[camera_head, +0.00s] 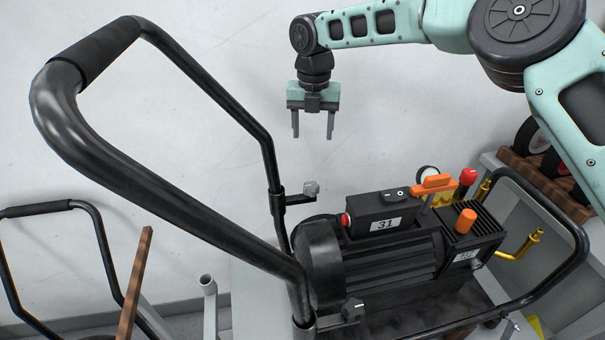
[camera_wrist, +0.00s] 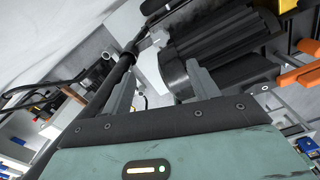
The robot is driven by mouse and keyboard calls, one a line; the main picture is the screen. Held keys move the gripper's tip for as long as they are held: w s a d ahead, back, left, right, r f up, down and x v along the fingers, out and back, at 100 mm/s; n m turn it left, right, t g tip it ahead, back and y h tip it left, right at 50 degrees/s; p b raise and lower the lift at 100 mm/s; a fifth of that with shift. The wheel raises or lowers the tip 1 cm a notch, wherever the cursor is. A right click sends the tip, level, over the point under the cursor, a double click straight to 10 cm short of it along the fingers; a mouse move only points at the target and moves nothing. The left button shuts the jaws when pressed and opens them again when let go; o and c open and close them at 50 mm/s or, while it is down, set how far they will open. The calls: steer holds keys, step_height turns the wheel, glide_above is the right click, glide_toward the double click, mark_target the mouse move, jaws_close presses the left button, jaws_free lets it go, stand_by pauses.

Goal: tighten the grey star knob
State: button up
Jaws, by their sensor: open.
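The grey star knob (camera_head: 311,189) sits on a short black clamp on the far upright of the black tubular handle (camera_head: 190,70), left of the washer's motor. My gripper (camera_head: 313,136) is open and empty, pointing down above the knob with a clear gap. A second, black knob (camera_head: 353,310) sits at the foot of the near upright.
The washer carries a black switch box (camera_head: 385,213) marked 31, an orange lever (camera_head: 433,184), a red knob (camera_head: 468,176) and brass pipes (camera_head: 525,245). The handle's near tube crosses the foreground. Another black frame (camera_head: 95,220) stands at left. A wall is behind my gripper.

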mark_target(311, 185)
step_height(311, 185, down, 17)
steer(key=p, duration=0.5)
steer(key=c, duration=1)
